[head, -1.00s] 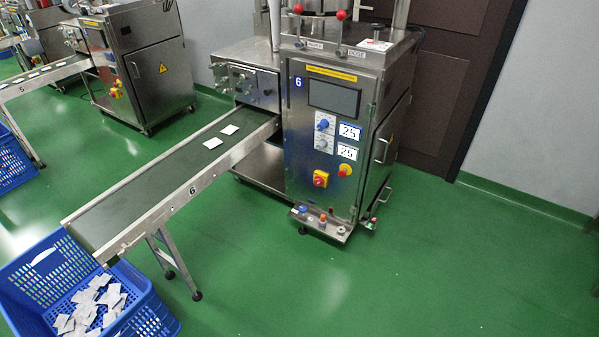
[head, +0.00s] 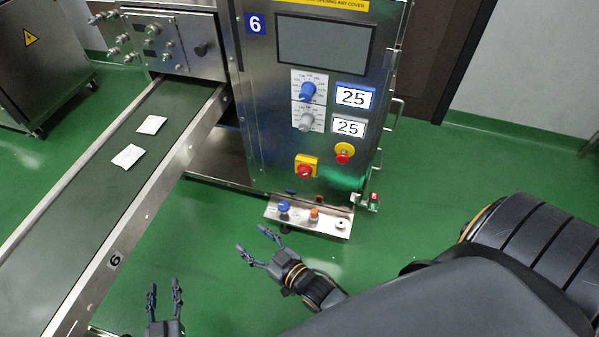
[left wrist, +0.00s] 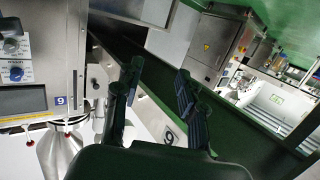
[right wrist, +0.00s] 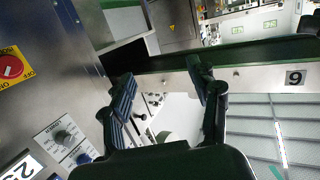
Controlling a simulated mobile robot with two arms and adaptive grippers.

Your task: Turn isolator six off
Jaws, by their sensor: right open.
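Machine 6 carries the isolator, a red rotary knob on a yellow plate (head: 306,167), low on its steel front panel. The isolator also shows at the left edge of the right wrist view (right wrist: 11,68), partly cut off. Its exact handle position is too small to tell in the head view. My right gripper (head: 254,241) is open and empty, below and left of the isolator, apart from the panel. My left gripper (head: 165,285) is open and empty, lower left beside the conveyor. Its fingers also show apart in the left wrist view (left wrist: 155,82).
A red emergency button on yellow (head: 344,153) sits right of the isolator. Blue (head: 308,91) and grey (head: 306,121) dials are above. A low steel shelf (head: 325,226) with small knobs juts out below. The conveyor (head: 84,190) with two teabags runs along the left. Green floor is clear at right.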

